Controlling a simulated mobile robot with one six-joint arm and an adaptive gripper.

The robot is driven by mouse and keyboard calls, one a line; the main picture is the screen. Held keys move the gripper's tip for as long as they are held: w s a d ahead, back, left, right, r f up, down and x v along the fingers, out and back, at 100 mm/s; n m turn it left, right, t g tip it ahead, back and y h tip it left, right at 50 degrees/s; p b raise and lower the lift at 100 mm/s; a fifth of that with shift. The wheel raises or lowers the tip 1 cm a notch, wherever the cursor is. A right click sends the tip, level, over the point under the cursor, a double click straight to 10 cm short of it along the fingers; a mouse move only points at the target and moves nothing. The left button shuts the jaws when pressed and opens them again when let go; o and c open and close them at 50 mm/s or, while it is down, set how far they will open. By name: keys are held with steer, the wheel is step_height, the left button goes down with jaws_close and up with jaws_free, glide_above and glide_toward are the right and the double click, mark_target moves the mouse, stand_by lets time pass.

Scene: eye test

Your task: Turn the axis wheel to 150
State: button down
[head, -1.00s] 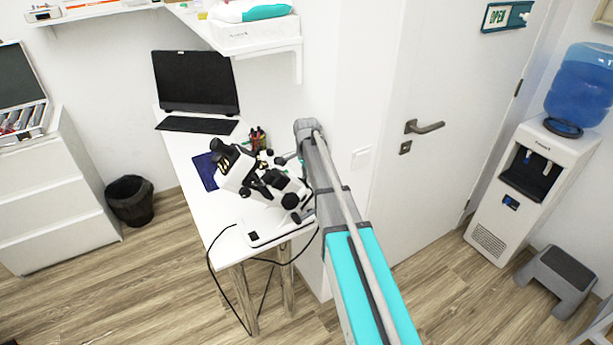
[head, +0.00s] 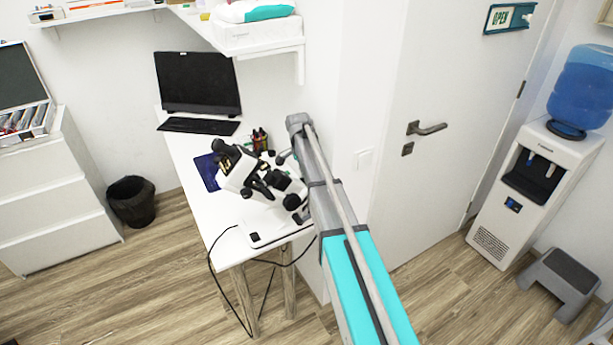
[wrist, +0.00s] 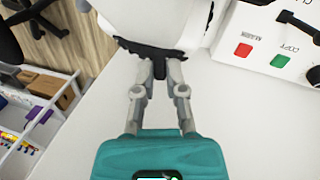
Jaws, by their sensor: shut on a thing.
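A white instrument with black knobs (head: 262,182) stands tilted on its base on the white desk. In the wrist view its white body (wrist: 165,18) fills the top, with a black, ragged-edged part (wrist: 150,47) along its lower rim, seemingly the axis wheel. My gripper (wrist: 160,68) is shut on that black part, with the fingertips close together at its lower edge. The fingers hide some of it, and I can read no scale or number on it. In the head view my arm hides the gripper or leaves it too small to make out.
The instrument's base (wrist: 270,40) carries a red and a green button at the upper right of the wrist view. A cable hangs off the front edge.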

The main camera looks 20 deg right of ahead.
steer(key=c, duration=0.7)
jaws_free()
steer(key=shift+s, duration=0.1)
